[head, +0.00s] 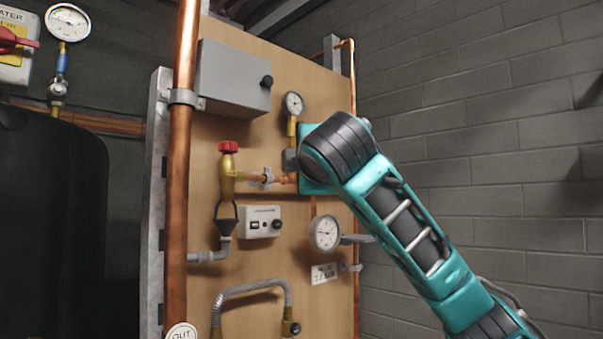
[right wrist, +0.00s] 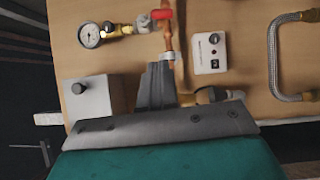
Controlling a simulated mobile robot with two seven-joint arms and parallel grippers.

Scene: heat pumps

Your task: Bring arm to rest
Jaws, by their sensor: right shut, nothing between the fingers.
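My right arm (head: 405,220) comes in from the lower right in the head view, its teal and black wrist in front of the wooden panel (head: 215,290). Its fingers are hidden there. In the right wrist view my right gripper (right wrist: 157,72) is shut and empty, its dark fingers pointing toward the panel. They overlap the view of a brass valve (right wrist: 210,96); I cannot tell the gap between them. The brass valve with its red knob shows left of my arm in the head view (head: 228,170). My left gripper is in neither view.
The panel carries a grey box (head: 234,78), an upper gauge (head: 293,104), a lower gauge (head: 325,233), a white control box (head: 262,222) and a bent hose (head: 250,288). A copper pipe (head: 179,220) stands at the left. Clear space lies before the block wall (head: 480,140).

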